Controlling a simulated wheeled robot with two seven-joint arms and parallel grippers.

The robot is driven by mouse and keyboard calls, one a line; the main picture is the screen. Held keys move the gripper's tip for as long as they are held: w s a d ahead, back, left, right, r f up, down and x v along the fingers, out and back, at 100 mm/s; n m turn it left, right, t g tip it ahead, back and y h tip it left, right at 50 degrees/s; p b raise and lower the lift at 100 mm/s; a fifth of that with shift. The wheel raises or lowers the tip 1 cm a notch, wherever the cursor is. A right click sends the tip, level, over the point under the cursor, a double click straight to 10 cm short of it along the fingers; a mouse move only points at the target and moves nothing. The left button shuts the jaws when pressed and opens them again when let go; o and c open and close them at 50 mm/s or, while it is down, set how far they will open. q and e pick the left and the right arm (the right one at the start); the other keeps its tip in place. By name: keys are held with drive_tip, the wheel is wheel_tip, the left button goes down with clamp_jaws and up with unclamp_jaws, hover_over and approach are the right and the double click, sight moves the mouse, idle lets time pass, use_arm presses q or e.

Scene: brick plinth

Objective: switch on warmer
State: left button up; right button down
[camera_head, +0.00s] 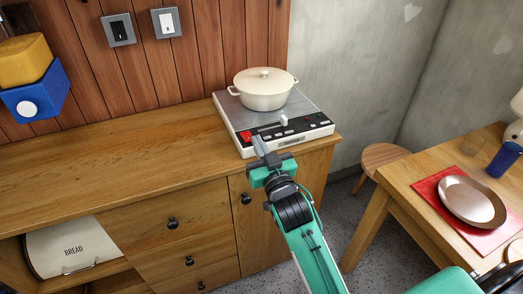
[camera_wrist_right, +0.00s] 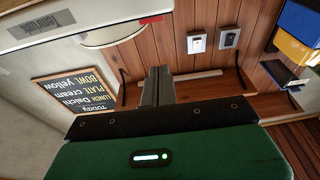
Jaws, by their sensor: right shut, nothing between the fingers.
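The warmer (camera_head: 318,127) is a flat, pale appliance with a dark control strip along its front, standing on the wooden counter. A red switch (camera_head: 246,136) sits at the left end of that strip; I cannot tell its setting. A cream lidded pot (camera_head: 264,89) stands on top. My right gripper (camera_head: 259,145) is shut and empty at the warmer's front left corner, close to the red switch. I cannot tell whether it touches. The right wrist view shows its fingers (camera_wrist_right: 157,86) together. My left gripper is not in view.
Two wall switches (camera_head: 118,29) (camera_head: 167,23) are above the counter. A table with a plate (camera_head: 472,201) on a red mat and a blue cup (camera_head: 503,160) is at right. The counter's (camera_head: 120,155) middle is clear.

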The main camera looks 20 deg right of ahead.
sight(252, 147)
drive_tip(key=w, duration=0.3)
drive_tip(key=w+r, duration=0.1)
drive_tip(key=w, duration=0.2)
drive_tip(key=shift+w+a+r, duration=0.1)
drive_tip(key=shift+r, duration=0.1)
wheel_tip(252, 147, down, 3)
drive_tip(key=shift+r, duration=0.1)
drive_tip(key=shift+s+f, duration=0.25)
drive_tip(key=shift+f, duration=0.45)
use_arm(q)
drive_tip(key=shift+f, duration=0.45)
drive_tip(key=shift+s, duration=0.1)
